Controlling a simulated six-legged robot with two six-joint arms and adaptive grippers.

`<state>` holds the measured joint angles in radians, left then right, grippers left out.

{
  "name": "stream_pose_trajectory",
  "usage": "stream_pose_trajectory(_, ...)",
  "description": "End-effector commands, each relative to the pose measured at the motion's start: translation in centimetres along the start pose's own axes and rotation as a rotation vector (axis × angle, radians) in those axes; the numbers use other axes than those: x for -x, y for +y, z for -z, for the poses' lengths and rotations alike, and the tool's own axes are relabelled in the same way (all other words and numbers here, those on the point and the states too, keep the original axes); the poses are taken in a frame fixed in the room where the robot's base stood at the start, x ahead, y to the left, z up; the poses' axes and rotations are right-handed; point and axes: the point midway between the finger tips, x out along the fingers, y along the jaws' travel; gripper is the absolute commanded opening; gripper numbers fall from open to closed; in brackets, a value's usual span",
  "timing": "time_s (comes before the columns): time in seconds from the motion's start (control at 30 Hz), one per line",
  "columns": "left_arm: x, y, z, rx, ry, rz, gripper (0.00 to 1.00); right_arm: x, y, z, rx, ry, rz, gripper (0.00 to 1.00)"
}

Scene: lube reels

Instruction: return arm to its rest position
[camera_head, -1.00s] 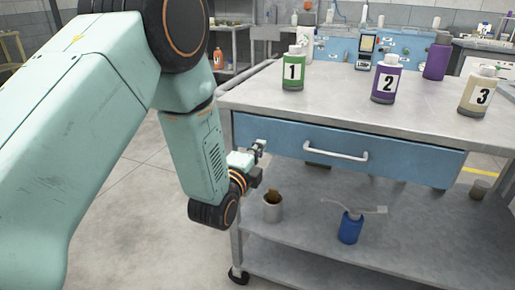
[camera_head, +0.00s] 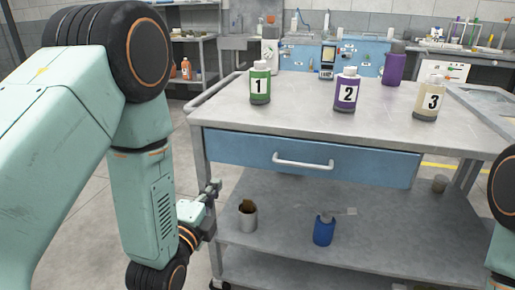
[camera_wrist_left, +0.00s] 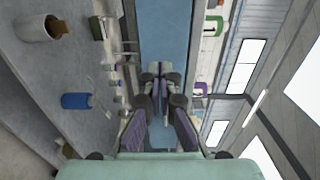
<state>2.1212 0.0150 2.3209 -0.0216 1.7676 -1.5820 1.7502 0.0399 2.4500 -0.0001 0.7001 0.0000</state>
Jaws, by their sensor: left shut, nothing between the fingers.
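My left arm comes in from the left in the head view and bends down beside the cart. Its gripper (camera_head: 212,190) is small there, at the cart's left front corner, just left of the lower shelf. In the left wrist view the gripper (camera_wrist_left: 160,88) shows with its fingers together and nothing between them. Beyond them is the blue drawer front, which shows in the head view as a blue drawer (camera_head: 235,152) with a white handle (camera_head: 303,163); the drawer looks closed. Part of my right arm shows at the right edge of the head view; its gripper is out of view.
The cart top (camera_head: 300,115) holds a green bottle 1 (camera_head: 260,84), a purple bottle 2 (camera_head: 346,92) and a cream bottle 3 (camera_head: 430,100). Its lower shelf (camera_head: 285,205) holds a grey can (camera_head: 248,218) and a blue container (camera_head: 324,232). Floor left of the cart is clear.

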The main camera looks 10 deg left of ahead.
Motion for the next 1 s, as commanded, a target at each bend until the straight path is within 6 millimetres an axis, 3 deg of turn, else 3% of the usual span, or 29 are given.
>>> stream_pose_trajectory(0.17,0.1,0.7,0.0,0.106,-0.002,-0.031,0.00,0.0,0.0,0.0,0.000,0.000,0.000,0.40)
stream_pose_trajectory(0.33,1.0,4.9,0.0,0.431,-0.050,-0.223,0.00,0.0,0.0,0.0,0.000,0.000,0.000,0.40)
stream_pose_trajectory(0.47,3.3,9.2,-0.1,0.702,-0.160,-0.419,0.00,0.3,0.0,0.0,0.000,0.000,0.000,0.40)
stream_pose_trajectory(0.57,6.4,12.9,-0.1,0.899,-0.296,-0.580,0.00,0.8,0.0,0.0,0.000,0.000,0.000,0.40)
stream_pose_trajectory(0.67,10.7,16.3,-0.1,1.079,-0.483,-0.737,0.00,1.5,0.0,0.0,0.000,0.000,0.000,0.40)
stream_pose_trajectory(0.8,19.0,20.2,-0.1,1.265,-0.827,-0.940,0.00,2.8,0.0,0.0,0.000,0.000,0.000,0.40)
stream_pose_trajectory(1.0,29.3,21.9,0.0,1.291,-1.178,-1.127,0.00,4.7,0.0,0.0,0.000,0.000,0.000,0.40)
